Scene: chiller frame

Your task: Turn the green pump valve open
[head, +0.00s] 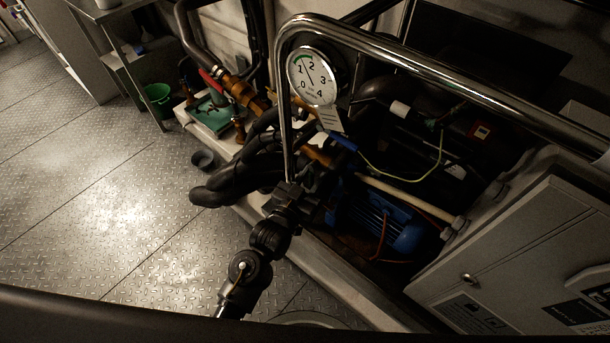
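I cannot pick out a green valve handle for certain in the head view; it may be hidden behind my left gripper or the pipes. A blue handle (343,142) sits on the brass pipework below the gauge, and a red handle (209,80) sits on the pipe at the upper left. The blue pump motor (378,222) lies low inside the frame. My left gripper (291,193) is at the lower end of the upright steel rail, in front of the black hoses and left of the motor. Its fingers are dark and too unclear to tell open from shut. My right gripper is not in view.
A chrome guard rail (440,72) crosses in front of the machinery. A round pressure gauge (312,76) stands behind its corner. Thick black hoses (235,180) bulge out at the left. A grey cabinet (520,260) blocks the right. The plate floor (110,200) is mostly clear.

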